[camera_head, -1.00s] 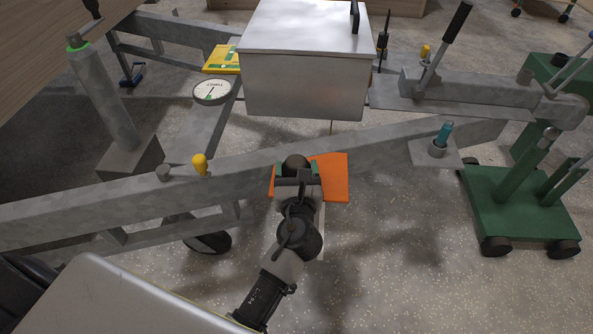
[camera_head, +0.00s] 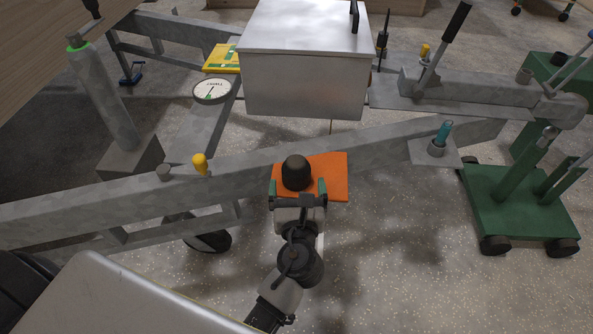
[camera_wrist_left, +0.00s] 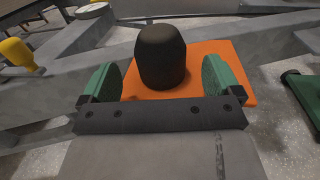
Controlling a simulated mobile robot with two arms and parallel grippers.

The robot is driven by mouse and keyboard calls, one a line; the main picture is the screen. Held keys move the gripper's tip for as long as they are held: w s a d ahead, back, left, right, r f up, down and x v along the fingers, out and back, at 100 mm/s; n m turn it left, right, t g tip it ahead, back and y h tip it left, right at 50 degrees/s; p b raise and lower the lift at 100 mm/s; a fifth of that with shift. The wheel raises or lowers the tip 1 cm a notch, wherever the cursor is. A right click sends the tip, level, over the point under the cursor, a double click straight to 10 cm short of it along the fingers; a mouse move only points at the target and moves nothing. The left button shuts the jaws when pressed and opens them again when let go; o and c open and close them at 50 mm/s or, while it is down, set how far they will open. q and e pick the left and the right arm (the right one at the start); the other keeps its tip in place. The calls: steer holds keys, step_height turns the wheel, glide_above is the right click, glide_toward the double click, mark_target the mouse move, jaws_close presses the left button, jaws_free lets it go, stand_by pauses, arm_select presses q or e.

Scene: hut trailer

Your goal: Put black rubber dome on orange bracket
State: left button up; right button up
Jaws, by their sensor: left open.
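The black rubber dome (camera_head: 296,173) stands upright on the orange bracket (camera_head: 331,176), toward the bracket's left part. The bracket is a flat plate beside the grey trailer beam. My left gripper (camera_head: 297,187) is open, with its green fingers on the near side of the dome and apart from it. In the left wrist view the dome (camera_wrist_left: 161,58) stands on the orange bracket (camera_wrist_left: 228,73), just beyond and between the open fingers of the left gripper (camera_wrist_left: 161,85). My right gripper is not in view.
The grey beam (camera_head: 110,195) runs behind the bracket. A yellow-capped peg (camera_head: 200,164) is on it to the left. A metal box (camera_head: 305,85) stands behind, and a teal-handled part (camera_head: 442,136) sits on a plate to the right. A green wheeled stand (camera_head: 520,205) is on the floor at right.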

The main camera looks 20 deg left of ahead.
arm_select(q)
steer(key=v, duration=0.7)
steer(key=s+a+f+n+g, duration=0.3)
steer(key=a+n+g, duration=0.15)
steer(key=n, duration=0.35)
steer(key=s+a+f+n+g, duration=0.3)
steer(key=a+n, duration=0.2)
steer(key=n, duration=0.4)
steer(key=s+d+f+n+g+h, duration=0.1)
steer(key=s+n+g+h, duration=0.4)
steer(key=n, duration=0.7)
steer(key=shift+s+d+f+h, duration=0.35)
steer(key=shift+s+h, duration=0.95)
steer(key=shift+s, duration=0.55)
